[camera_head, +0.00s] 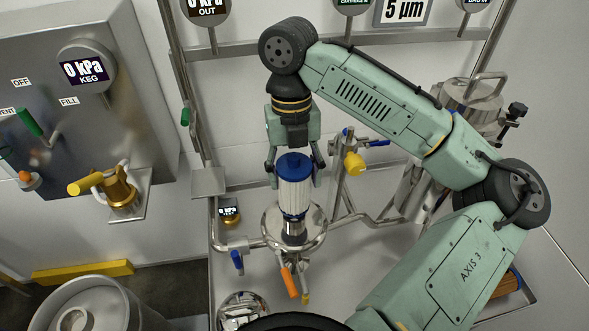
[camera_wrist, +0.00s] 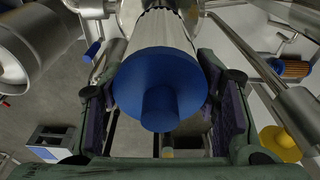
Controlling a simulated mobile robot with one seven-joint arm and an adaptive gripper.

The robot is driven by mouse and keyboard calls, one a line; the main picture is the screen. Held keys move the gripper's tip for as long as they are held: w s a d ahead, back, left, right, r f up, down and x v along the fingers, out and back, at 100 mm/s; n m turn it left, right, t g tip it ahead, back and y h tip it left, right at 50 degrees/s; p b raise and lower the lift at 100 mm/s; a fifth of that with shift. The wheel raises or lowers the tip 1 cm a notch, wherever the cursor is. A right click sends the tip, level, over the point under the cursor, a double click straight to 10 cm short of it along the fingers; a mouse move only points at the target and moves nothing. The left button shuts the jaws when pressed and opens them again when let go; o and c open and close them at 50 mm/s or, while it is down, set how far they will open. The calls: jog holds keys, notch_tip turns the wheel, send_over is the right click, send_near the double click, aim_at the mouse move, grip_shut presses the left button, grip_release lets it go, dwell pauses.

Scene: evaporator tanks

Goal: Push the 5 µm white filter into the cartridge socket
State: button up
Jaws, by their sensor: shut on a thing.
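The white filter (camera_head: 294,195) is a pleated white cylinder with a blue top cap and a blue lower end. It stands upright over the cartridge socket (camera_head: 294,232), a round steel fitting with a wide flange. I cannot tell how deep its lower end sits in it. My gripper (camera_head: 294,178) comes down from above and is shut on the filter near its top. In the wrist view the filter's blue cap (camera_wrist: 160,88) faces the camera between the two fingers (camera_wrist: 162,120) and hides most of the socket.
A "5 µm" sign (camera_head: 405,11) hangs on the back wall. Steel pipes with a yellow knob (camera_head: 355,164) stand right of the socket. An orange-handled valve (camera_head: 288,282) hangs below it. A tank panel with gauges (camera_head: 85,75) is at left. A lidded steel vessel (camera_head: 480,100) stands behind my arm.

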aim_at(295, 158)
jog(key=shift+f+b, duration=0.45)
jog(key=shift+f, duration=0.85)
jog(key=o, duration=1.4)
notch_tip(295, 158, up, 3)
jog(key=p, duration=0.3)
jog(key=shift+f, duration=0.15)
jog(key=shift+r+p, duration=0.35)
jog(key=shift+r, duration=1.75)
